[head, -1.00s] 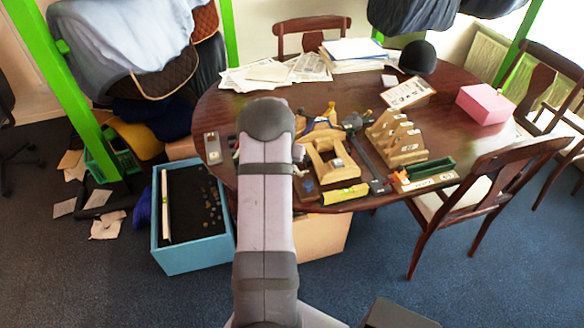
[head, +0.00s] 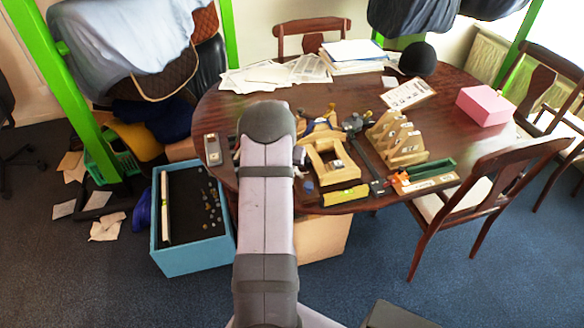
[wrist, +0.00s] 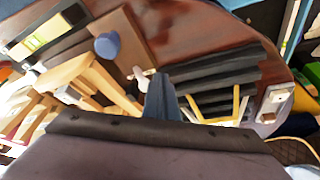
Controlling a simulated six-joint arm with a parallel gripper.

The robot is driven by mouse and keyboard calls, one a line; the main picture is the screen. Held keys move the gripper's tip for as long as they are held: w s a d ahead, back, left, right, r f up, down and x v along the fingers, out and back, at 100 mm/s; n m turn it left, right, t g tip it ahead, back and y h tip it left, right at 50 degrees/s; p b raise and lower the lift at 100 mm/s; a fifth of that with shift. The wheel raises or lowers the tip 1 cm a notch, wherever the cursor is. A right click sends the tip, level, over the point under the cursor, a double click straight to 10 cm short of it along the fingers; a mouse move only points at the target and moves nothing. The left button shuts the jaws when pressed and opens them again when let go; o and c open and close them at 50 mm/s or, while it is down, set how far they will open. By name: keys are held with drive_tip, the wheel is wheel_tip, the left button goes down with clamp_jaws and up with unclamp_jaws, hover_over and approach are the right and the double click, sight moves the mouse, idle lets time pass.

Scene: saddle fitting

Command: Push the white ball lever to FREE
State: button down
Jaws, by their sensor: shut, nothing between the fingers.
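A white ball lever (wrist: 139,74) shows in the wrist view on or beside a brown board (wrist: 118,28). A blue ball (wrist: 107,45) stands on that board, and it also shows in the head view (head: 308,187). My gripper (wrist: 161,98) is shut and empty in the wrist view, its tip close to the white ball on the right of it. I cannot tell whether they touch. In the head view my arm hides the gripper's tips and the white ball. No FREE marking is readable.
A wooden saddle-like stand (head: 325,160) and a yellow-green level (head: 345,196) lie right of my arm. A grey plate with a small knob (head: 213,149) lies at the table's left edge. A blue bin (head: 196,258) stands on the floor below.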

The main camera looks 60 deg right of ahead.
sight(298, 171)
drive_tip(key=shift+s+d+f, duration=0.1)
drive_tip(key=shift+s+d, duration=0.25)
drive_tip(key=shift+s, duration=0.15)
drive_tip(key=shift+s+d+p, duration=0.25)
drive_tip(key=shift+d+p, duration=0.05)
drive_tip(key=shift+s+d, duration=0.6)
drive_tip(key=shift+d, duration=0.05)
drive_tip(key=shift+a, duration=0.1)
drive_tip(key=shift+w+a, duration=0.35)
drive_tip(key=shift+w, duration=0.1)
drive_tip(key=shift+r, duration=0.2)
drive_tip(key=shift+r+p, duration=2.15)
drive_tip(key=shift+r, duration=1.25)
